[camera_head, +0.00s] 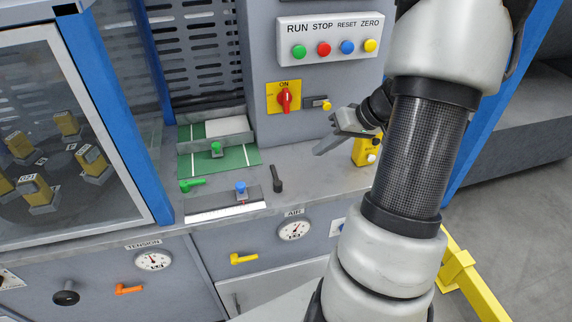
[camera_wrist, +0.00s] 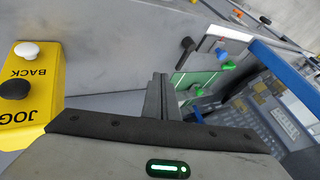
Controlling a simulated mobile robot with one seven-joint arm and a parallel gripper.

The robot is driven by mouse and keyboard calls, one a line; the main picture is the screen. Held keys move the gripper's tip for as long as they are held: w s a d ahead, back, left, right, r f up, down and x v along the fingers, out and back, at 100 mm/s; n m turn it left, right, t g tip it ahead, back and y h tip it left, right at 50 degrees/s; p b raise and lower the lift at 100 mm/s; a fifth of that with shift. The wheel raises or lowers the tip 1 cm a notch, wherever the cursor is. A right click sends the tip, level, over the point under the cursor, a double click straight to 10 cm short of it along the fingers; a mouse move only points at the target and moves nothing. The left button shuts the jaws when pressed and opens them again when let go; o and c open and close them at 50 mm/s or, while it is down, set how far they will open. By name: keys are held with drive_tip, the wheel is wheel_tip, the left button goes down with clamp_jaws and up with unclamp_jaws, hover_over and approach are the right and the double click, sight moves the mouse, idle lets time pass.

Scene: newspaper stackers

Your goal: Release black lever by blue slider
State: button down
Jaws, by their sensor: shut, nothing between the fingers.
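The black lever (camera_head: 277,178) stands on the grey ledge, just right of the blue slider (camera_head: 241,188), which sits on a pale strip with a ruler-like front edge. In the wrist view the black lever (camera_wrist: 187,44) and the blue slider knob (camera_wrist: 220,50) show beyond my fingers, up and to the right. My gripper (camera_head: 322,149) is shut and empty. It hovers above the ledge, right of and behind the black lever, apart from it. In the wrist view my shut fingers (camera_wrist: 158,92) point toward the green plate.
A yellow JOG/BACK box (camera_head: 362,152) stands close beside my gripper. A red ON switch (camera_head: 284,97) and a button panel (camera_head: 330,38) are on the wall behind. A green lever (camera_head: 192,184) and green slider (camera_head: 216,149) lie left. A blue post (camera_head: 110,110) borders the ledge's left.

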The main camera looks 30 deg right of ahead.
sight(275, 178)
drive_tip(key=x, duration=0.9)
drive_tip(key=shift+w+a+f, duration=0.1)
drive_tip(key=shift+a+f, duration=0.05)
drive_tip(key=shift+f, duration=0.05)
drive_tip(key=shift+w+a+f+p, duration=0.1)
drive_tip(key=shift+w+a+p, duration=0.15)
drive_tip(key=shift+a, duration=0.75)
drive_tip(key=shift+w+a+f+p, duration=0.1)
drive_tip(key=shift+w+a+p, duration=0.15)
drive_tip(key=shift+a, duration=0.8)
drive_tip(key=shift+w+d+f+b, duration=0.1)
drive_tip(key=shift+w+b, duration=0.05)
drive_tip(key=shift+b, duration=0.25)
